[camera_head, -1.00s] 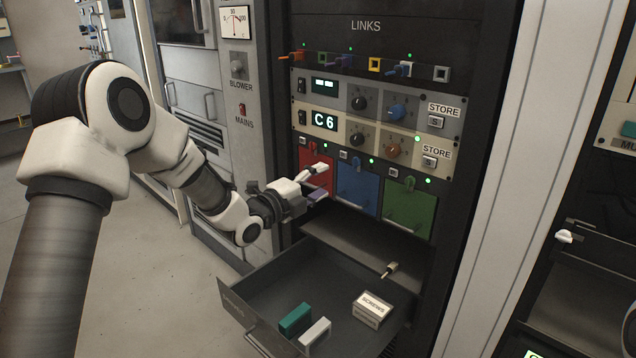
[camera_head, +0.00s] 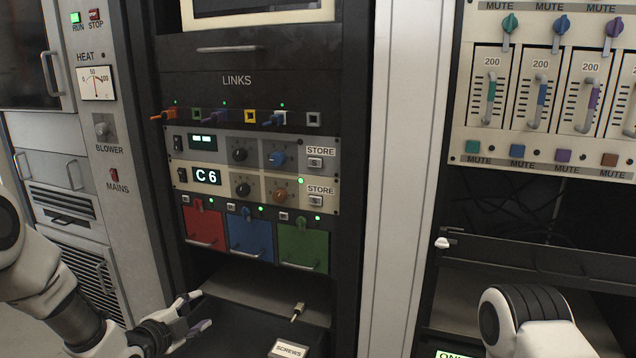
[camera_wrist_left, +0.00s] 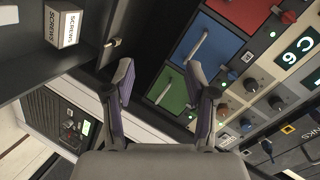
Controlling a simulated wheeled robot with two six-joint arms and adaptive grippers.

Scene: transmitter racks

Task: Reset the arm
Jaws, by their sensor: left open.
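My left gripper (camera_head: 198,312) is open and empty in the head view, low at the left, below the red module (camera_head: 204,228) and apart from it. In the left wrist view its two fingers (camera_wrist_left: 160,85) stand apart with nothing between them. The blue module (camera_head: 250,238) and the green module (camera_head: 303,248) sit beside the red one in the rack. They also show ahead of the fingers in the wrist view. Part of my right arm (camera_head: 525,318) shows at the lower right; its gripper is out of view.
Above are two STORE panels (camera_head: 250,160) and a row of link plugs (camera_head: 240,117). A fader panel (camera_head: 540,90) stands at the right, a BLOWER cabinet (camera_head: 105,150) at the left.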

